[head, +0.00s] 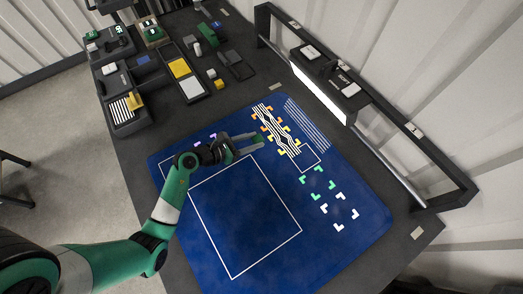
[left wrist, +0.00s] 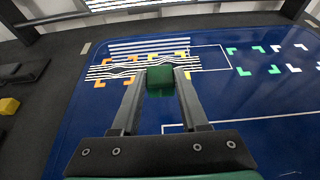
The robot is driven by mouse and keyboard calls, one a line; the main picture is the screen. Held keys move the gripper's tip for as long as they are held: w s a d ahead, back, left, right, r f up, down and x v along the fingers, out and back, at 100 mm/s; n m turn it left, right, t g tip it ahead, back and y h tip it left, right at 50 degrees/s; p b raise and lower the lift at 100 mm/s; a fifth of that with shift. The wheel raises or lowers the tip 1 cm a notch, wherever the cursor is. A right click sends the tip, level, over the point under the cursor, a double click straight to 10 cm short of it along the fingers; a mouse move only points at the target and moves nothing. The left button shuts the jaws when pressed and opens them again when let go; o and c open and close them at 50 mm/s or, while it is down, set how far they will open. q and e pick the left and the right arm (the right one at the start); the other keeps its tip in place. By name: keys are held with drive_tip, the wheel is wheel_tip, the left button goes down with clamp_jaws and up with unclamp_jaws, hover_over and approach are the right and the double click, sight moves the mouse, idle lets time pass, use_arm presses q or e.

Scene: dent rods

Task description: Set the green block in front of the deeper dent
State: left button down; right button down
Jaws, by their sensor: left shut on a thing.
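My left gripper (head: 260,141) reaches over the blue mat from the left, beside the striped strip. In the left wrist view its fingers (left wrist: 160,84) are shut on the green block (left wrist: 160,80), held at the fingertips. In the head view the block is hard to make out between the fingers. The black-and-white striped strip (head: 277,131) has wavy bends in its lines, with orange and yellow corner marks around it. It also shows in the left wrist view (left wrist: 113,72), just beyond the block, which covers part of it. Which dent is deeper I cannot tell. My right gripper is not in view.
The blue mat (head: 210,245) has a large white outline, green corner marks (head: 318,182) and white corner marks (head: 338,212). A dark frame with a bright light panel (head: 320,91) stands along the back. Trays and small blocks (head: 219,84) lie at the upper left. The mat's front is clear.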

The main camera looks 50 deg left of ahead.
sight(261, 154)
use_arm(q)
drive_tip(key=f, duration=0.1)
drive_tip(key=w+d+f, duration=0.1)
drive_tip(key=shift+w+d+f+b, duration=0.15)
drive_tip(key=shift+w+f+b, duration=0.15)
drive_tip(key=shift+f, duration=0.05)
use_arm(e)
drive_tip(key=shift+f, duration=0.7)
